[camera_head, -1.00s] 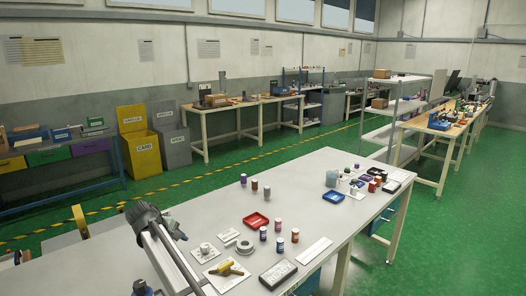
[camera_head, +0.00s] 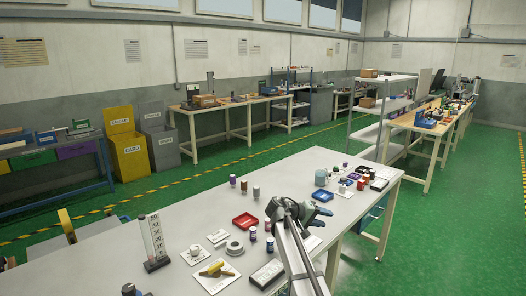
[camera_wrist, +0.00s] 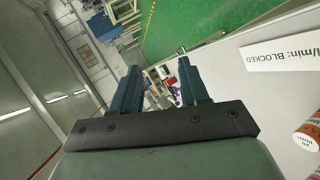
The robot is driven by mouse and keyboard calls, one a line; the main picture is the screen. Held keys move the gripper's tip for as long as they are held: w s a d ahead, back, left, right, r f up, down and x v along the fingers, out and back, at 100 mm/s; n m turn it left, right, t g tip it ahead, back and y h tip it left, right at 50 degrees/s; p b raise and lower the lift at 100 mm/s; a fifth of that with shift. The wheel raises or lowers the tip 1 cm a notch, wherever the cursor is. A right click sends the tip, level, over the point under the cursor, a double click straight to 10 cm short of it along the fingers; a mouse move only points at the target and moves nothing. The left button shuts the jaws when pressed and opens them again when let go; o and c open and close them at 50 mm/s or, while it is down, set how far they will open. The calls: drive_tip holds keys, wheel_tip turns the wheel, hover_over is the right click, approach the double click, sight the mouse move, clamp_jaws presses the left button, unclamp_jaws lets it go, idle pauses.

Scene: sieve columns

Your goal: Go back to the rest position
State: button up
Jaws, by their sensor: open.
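My gripper (camera_head: 327,203) is at the end of my arm, over the right part of the near white table in the head view. Its blue fingers point to the right there. In the wrist view the two blue fingers (camera_wrist: 160,80) are spread apart with nothing between them. The gripper hides part of the table top and whatever lies directly behind it. Whether it touches anything cannot be told, but it appears raised above the table.
The near table (camera_head: 190,222) holds a red tray (camera_head: 245,220), a flow gauge (camera_head: 154,240), a black-edged box (camera_head: 267,273), and several small jars. A blue tray (camera_head: 322,195) lies beyond my gripper. A white card reading BLOCKED (camera_wrist: 285,50) shows in the wrist view.

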drive_tip(key=s+d+f+g+y, duration=0.1)
drive_tip(key=s+f+g+y, duration=0.1)
drive_tip(key=s+f, duration=0.8)
drive_tip(key=s+d+f+g+y, duration=0.1)
drive_tip(key=s+f, duration=0.4)
drive_tip(key=f, duration=0.9)
drive_tip(key=s+d+f+g+y, duration=0.1)
drive_tip(key=s+f+g+y, duration=0.1)
drive_tip(key=s+f, duration=0.8)
drive_tip(key=s+a+f+g+y, duration=0.2)
drive_tip(key=s+f, duration=0.4)
drive_tip(key=s, duration=0.5)
drive_tip(key=s+a+f+m+g+y, duration=0.1)
drive_tip(key=s+f, duration=0.5)
drive_tip(key=s, duration=0.6)
drive_tip(key=s+a+f+g+y, duration=0.3)
drive_tip(key=s+f, duration=0.3)
drive_tip(key=s, duration=0.5)
drive_tip(key=shift+s+a+f+m+y, duration=0.2)
drive_tip(key=shift+s+a+m+y, duration=0.2)
drive_tip(key=shift+a+y, duration=0.4)
drive_tip(key=shift+a, duration=0.1)
